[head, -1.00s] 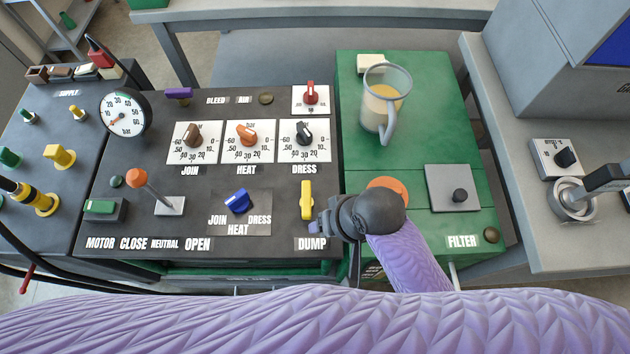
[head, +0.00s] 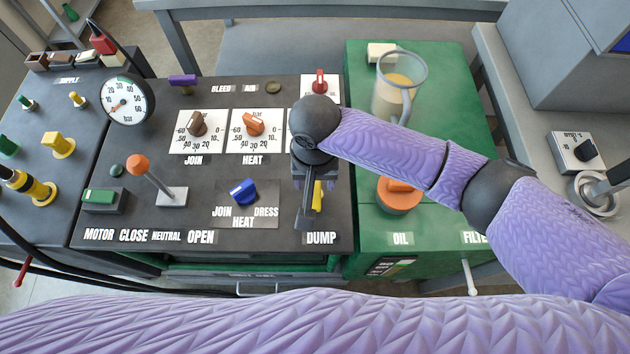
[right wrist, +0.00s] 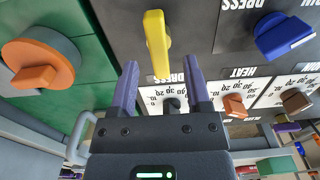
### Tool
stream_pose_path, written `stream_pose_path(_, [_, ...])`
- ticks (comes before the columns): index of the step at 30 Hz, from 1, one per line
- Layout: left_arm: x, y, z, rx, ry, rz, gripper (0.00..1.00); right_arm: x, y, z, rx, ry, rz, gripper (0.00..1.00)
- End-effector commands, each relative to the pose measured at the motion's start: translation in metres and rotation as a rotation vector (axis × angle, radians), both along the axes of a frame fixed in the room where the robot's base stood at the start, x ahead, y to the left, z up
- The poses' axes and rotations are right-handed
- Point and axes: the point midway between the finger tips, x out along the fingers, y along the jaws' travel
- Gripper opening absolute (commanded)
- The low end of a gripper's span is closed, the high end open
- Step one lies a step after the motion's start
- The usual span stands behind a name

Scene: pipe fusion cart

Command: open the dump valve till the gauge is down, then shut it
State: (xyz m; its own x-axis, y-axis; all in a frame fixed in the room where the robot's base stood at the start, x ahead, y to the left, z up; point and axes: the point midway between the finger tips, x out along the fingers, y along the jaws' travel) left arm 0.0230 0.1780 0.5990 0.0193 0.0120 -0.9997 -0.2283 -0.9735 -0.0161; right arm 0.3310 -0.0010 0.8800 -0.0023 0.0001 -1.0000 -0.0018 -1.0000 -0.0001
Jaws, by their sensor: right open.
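The yellow dump valve handle (head: 318,196) stands above the DUMP label on the dark panel, partly hidden by my right gripper (head: 304,218). In the right wrist view the handle (right wrist: 157,42) shows whole, upright in the picture, just beyond the spread fingertips of my right gripper (right wrist: 158,70). The gripper is open, with nothing between its fingers. The handle lines up with the gap. The round white gauge (head: 126,101) is at the panel's upper left. Its small orange needle points to the lower left; I cannot read the exact value. My left gripper is out of view.
A blue selector knob (head: 243,192) and an orange-topped lever (head: 138,165) stand left of the handle. JOIN (head: 196,124) and HEAT (head: 253,124) knobs sit above. An orange oil cap (head: 399,195) and a clear jug (head: 398,85) are on the green top at right.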

Motion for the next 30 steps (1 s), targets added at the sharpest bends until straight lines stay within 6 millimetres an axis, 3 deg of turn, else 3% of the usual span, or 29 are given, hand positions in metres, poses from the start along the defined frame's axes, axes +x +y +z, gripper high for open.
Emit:
stream_pose_path(1, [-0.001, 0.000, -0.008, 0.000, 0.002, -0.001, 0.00, 0.000, 0.000, -0.014, -0.001, 0.002, 0.000, 0.62])
stream_pose_path(4, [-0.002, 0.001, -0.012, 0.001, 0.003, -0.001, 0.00, 0.000, 0.000, -0.024, 0.000, 0.001, 0.000, 0.62])
stream_pose_path(13, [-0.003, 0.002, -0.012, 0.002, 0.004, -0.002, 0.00, 0.001, 0.001, -0.027, 0.002, -0.002, 0.001, 0.62])
stream_pose_path(22, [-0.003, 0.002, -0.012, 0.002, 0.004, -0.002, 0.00, 0.001, 0.001, -0.027, 0.002, -0.001, 0.001, 0.00])
stream_pose_path(30, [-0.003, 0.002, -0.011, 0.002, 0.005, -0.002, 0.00, 0.001, 0.000, -0.026, 0.002, -0.001, 0.003, 0.00])
